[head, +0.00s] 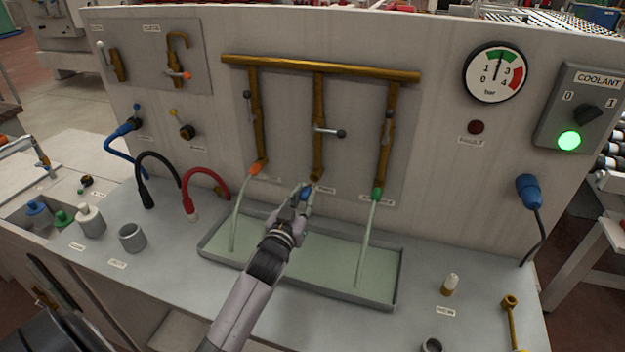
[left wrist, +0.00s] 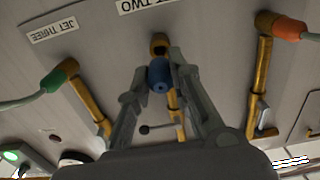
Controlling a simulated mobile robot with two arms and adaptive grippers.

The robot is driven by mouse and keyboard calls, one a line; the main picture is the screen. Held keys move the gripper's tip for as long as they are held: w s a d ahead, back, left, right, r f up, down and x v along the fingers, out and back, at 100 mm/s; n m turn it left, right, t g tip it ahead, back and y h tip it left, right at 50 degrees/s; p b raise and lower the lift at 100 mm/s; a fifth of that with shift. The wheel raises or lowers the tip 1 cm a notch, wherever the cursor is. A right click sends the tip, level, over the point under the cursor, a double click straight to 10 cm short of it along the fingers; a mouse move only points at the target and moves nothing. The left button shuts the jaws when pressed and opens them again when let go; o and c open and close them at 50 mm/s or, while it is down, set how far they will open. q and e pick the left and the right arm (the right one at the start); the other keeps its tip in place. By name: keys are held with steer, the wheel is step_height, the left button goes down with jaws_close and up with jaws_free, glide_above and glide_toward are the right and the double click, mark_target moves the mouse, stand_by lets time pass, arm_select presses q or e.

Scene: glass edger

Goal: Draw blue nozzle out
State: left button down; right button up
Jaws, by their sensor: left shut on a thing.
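The blue nozzle (head: 306,190) is between the fingertips of my left gripper (head: 303,196), which is shut on it. In the left wrist view the nozzle (left wrist: 160,76) sits between the two fingers. The middle brass pipe (head: 318,130) ends just above and behind it. The dark open mouth of that pipe (left wrist: 159,44) shows in the left wrist view, by the label JET TWO. The nozzle looks apart from the mouth by a small gap. My right gripper is in neither view.
An orange nozzle (head: 258,167) and a green nozzle (head: 377,194) on the neighbouring pipes send pale jets into the shallow tray (head: 380,299). A grey cup (head: 132,237) and white-and-brass nozzle (head: 450,284) stand on the bench. A green coolant lamp (head: 569,141) glows.

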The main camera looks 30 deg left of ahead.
arm_select(q)
steer(key=p+v, duration=0.2)
steer(key=v, duration=0.3)
steer(key=shift+r, duration=0.1)
steer(key=p+v, duration=0.1)
steer(key=v, duration=0.4)
stand_by(0.4)
